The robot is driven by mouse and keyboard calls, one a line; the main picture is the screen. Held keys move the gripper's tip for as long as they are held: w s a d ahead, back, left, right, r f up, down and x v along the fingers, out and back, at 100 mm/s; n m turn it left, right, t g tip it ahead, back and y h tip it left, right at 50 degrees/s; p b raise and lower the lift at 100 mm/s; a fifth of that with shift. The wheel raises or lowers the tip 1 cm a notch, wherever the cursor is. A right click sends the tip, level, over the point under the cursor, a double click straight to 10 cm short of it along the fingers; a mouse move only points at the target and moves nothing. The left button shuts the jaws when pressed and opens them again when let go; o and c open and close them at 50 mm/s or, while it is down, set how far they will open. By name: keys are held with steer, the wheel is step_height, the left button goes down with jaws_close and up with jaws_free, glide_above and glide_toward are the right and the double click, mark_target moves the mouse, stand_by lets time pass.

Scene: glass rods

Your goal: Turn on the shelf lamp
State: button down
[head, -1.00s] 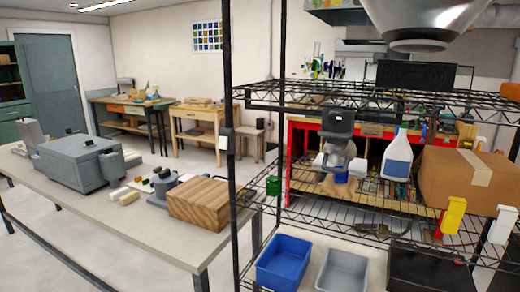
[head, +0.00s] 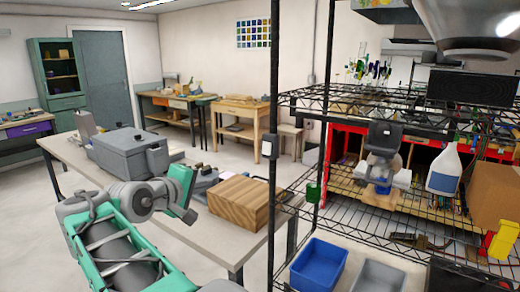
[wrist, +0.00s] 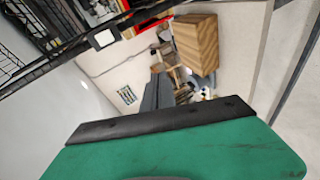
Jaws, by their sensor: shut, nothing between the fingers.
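A small box with a white face (head: 268,146) is fixed to the dark front post of the wire shelf rack (head: 276,80). It looks like a switch, and a white square on a dark bar (wrist: 103,38) in the wrist view looks like the same box. I cannot tell which thing is the shelf lamp; a large metal cone (head: 480,28) hangs at the top right. My gripper (head: 183,200), teal with a dark tip, is shut and empty left of the post, apart from it. Its green body with black edge (wrist: 165,130) fills the bottom of the wrist view.
A wooden block (head: 238,202) and a grey machine (head: 128,153) stand on the long table (head: 225,255). The shelves hold a dark device on a stand (head: 383,150), a spray bottle (head: 444,168), a cardboard box (head: 495,195) and a blue bin (head: 318,263). Wire shelves and posts are close obstacles.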

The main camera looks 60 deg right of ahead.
mark_target(266, 154)
steer(key=s+d+r+g+h, duration=0.1)
steer(key=s+d+r+g, duration=0.2)
steer(key=s+r, duration=0.2)
steer(key=shift+s+r+g+h, duration=0.4)
steer(key=shift+d, duration=0.15)
steer(key=p+x, duration=0.3)
steer(key=x, duration=1.1)
steer(key=shift+p, duration=0.3)
steer(key=shift+f, duration=0.15)
